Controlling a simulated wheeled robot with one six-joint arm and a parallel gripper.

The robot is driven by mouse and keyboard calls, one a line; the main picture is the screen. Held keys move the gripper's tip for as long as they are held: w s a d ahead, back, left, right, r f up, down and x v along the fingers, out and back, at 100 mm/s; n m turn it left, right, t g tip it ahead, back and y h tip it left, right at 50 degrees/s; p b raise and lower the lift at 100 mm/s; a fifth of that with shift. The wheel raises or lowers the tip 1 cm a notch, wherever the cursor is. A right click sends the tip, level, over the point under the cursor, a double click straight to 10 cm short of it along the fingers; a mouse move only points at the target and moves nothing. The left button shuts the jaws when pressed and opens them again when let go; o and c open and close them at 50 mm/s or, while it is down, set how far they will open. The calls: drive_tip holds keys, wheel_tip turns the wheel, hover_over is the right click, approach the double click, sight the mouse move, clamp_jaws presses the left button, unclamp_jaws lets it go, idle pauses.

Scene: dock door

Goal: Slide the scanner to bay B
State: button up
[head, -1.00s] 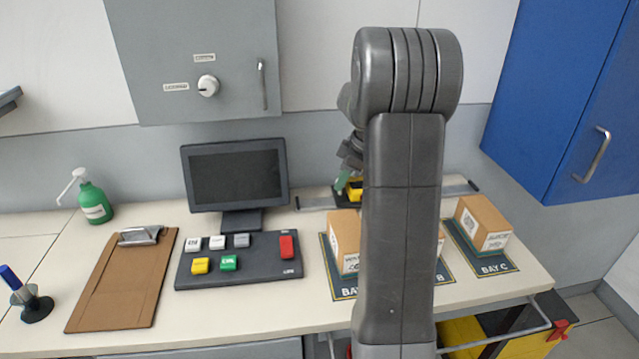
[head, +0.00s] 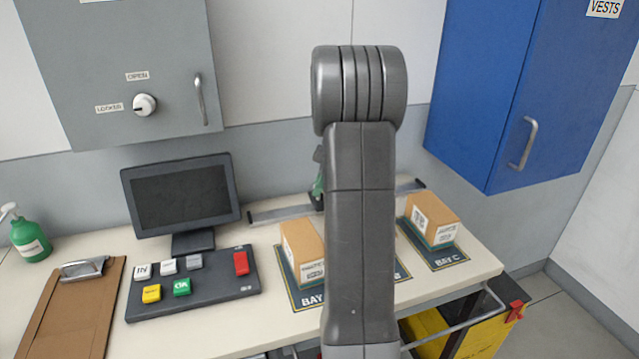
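The slide rail (head: 272,213) runs along the back of the worktop, behind the bay mats. The scanner is not clearly visible; my raised arm covers the middle of the rail. My gripper (head: 318,186) shows only as a sliver of dark and green parts at the arm's left edge, by the rail. Its fingers are hidden, and I cannot see whether it touches the scanner. The bay B mat (head: 403,272) shows only as a narrow strip right of my arm. The left bay mat (head: 306,297) and the bay C mat (head: 452,261) show more fully.
A cardboard box (head: 301,240) stands on the left mat and another box (head: 432,212) on bay C. Left are a monitor (head: 182,195), a button panel (head: 200,285) and a clipboard (head: 75,315). A blue cabinet (head: 510,90) hangs at upper right.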

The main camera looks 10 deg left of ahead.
drive_tip(key=v, duration=1.3)
drive_tip(key=shift+d+r+b, duration=0.2)
drive_tip(key=shift+r+b, duration=0.2)
drive_tip(key=shift+b, duration=0.05)
drive_tip(key=p+x, duration=0.1)
drive_tip(key=x, duration=1.3)
drive_tip(key=shift+s+a, duration=0.15)
drive_tip(key=shift+a, duration=0.15)
